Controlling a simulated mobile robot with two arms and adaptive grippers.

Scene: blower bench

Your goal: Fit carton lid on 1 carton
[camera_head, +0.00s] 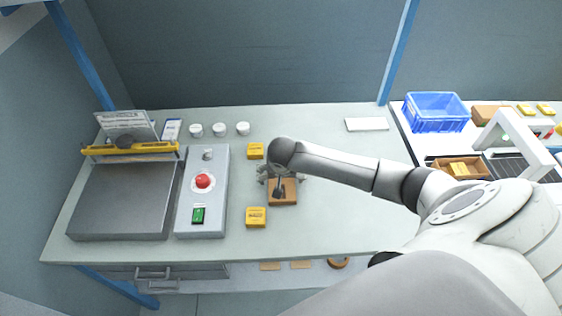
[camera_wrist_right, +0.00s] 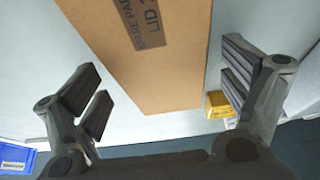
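A brown cardboard piece (camera_head: 290,197) lies on the bench under my right gripper (camera_head: 275,180). In the right wrist view its flat brown face (camera_wrist_right: 165,70) carries a dark printed label with the word LID. My right gripper (camera_wrist_right: 165,95) is open, with its fingers apart on either side of this piece and bench surface showing beside it. An open brown carton (camera_head: 478,171) with yellow boxes inside stands on the right-hand table. My left gripper is in neither view.
Yellow boxes (camera_head: 256,217) and (camera_head: 256,151) lie left of the cardboard piece. A control box (camera_head: 203,213) with a red button and a grey plate (camera_head: 122,203) stand farther left. A blue crate (camera_head: 436,124) is at the right. Bench right of the piece is partly clear.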

